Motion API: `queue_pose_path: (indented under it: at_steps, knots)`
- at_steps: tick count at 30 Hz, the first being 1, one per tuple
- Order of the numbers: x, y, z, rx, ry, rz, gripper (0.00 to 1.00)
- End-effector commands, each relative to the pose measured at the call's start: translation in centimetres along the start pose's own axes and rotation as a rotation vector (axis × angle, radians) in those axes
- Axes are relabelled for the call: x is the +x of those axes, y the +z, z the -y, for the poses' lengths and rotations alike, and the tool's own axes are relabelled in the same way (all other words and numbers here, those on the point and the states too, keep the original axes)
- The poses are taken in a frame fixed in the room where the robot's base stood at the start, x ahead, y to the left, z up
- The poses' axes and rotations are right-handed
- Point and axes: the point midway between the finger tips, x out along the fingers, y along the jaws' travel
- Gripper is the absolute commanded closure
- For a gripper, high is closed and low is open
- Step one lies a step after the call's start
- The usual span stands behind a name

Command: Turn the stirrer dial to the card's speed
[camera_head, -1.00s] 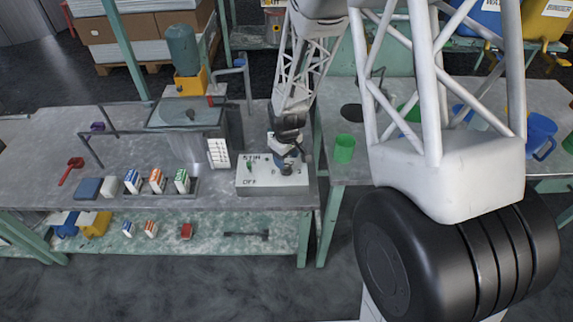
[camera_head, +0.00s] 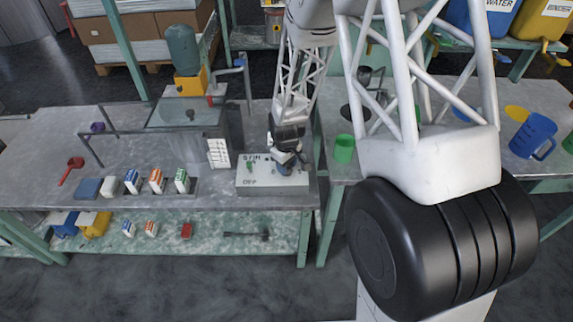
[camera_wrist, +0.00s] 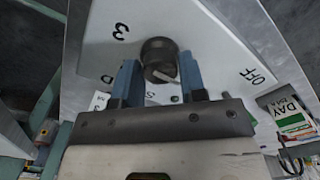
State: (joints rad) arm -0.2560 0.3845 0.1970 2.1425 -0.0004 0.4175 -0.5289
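The stirrer box (camera_head: 262,186) is a pale panel lettered STIR and OFF on the left bench. Its dial (camera_wrist: 160,58) is a black knob with a white mark. A 3 and an OFF are printed on the panel around it. My gripper (camera_wrist: 160,72) is over the panel, its two blue fingers on either side of the knob. I cannot tell whether they touch it. The head view also shows my gripper (camera_head: 286,160) at the box, hiding the dial.
A green switch lever (camera_head: 250,166) is on the box's left. Several small cartons (camera_head: 157,181) stand further left. A green cup (camera_head: 344,149) and a blue jug (camera_head: 534,136) are on the right bench. A stand with a green bottle (camera_head: 183,50) is behind.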

Motion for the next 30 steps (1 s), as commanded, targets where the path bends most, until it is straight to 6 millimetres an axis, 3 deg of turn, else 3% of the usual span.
queue_pose_path:
  at_steps: [1, 5, 17, 30]
  knots:
    - [-0.01, 0.00, 0.00, 0.000, 0.000, 0.000, 0.70]
    - [-0.01, 0.00, 0.00, 0.000, 0.000, 0.000, 0.88]
    - [0.03, 0.03, 0.02, 0.052, 0.000, 0.001, 0.88]
    - [-0.05, -0.03, 0.00, 0.346, 0.000, -0.001, 0.88]
